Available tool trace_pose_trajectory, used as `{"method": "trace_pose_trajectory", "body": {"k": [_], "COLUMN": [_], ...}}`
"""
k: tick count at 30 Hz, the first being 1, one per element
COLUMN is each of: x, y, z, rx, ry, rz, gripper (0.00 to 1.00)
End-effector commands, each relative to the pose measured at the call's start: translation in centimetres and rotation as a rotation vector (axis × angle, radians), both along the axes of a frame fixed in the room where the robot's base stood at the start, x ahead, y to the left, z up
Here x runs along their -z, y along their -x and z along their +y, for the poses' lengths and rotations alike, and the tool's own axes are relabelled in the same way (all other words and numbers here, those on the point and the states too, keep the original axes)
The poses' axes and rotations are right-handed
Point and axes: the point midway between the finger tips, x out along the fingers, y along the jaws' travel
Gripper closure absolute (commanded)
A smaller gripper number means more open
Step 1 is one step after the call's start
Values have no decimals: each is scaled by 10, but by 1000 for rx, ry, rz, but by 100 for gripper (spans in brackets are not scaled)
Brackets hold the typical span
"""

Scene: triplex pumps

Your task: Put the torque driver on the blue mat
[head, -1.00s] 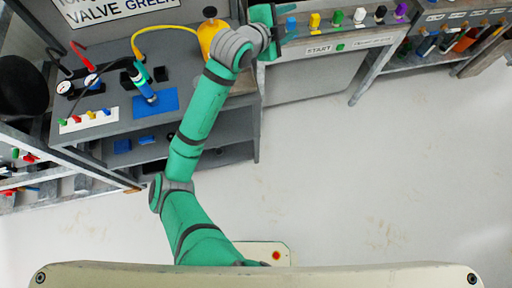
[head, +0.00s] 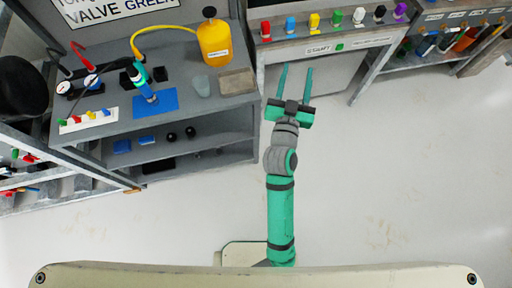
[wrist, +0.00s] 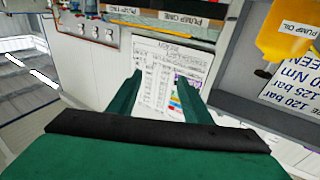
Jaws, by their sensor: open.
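The torque driver (head: 143,80) is a slim teal and blue tool on the grey bench at the left in the head view. Its lower end overlaps the blue mat (head: 168,101); I cannot tell whether it stands on the mat or leans over it. My gripper (head: 296,70) is open and empty, well to the right of the driver and mat, in front of the neighbouring bench. In the wrist view both fingers of my gripper (wrist: 160,76) are apart with nothing between them. Driver and mat are not in the wrist view.
A white strip with coloured knobs (head: 88,120) lies left of the mat. Dark blocks stand behind it. The floor at right is clear.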

Motion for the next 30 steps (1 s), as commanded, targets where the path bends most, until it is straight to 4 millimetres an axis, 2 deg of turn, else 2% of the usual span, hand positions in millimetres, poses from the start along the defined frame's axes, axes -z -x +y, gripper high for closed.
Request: {"method": "trace_pose_trajectory", "body": {"k": [1, 6, 11, 15, 19, 24, 27, 30], "x": [15, 56, 90, 112, 125, 130, 128, 123], "y": [16, 68, 124, 176, 226, 288, 316, 336], "z": [2, 17, 32, 48, 63, 85, 97, 105], "rx": [-22, -106, -172, -218, -244, -252, -244, -232], "ry": [32, 106, 138, 139, 119, 68, 34, 6], "rz": [28, 99, 164, 215, 256, 299, 316, 325], "gripper": [55, 55, 55, 55, 55, 55, 55, 55]}}
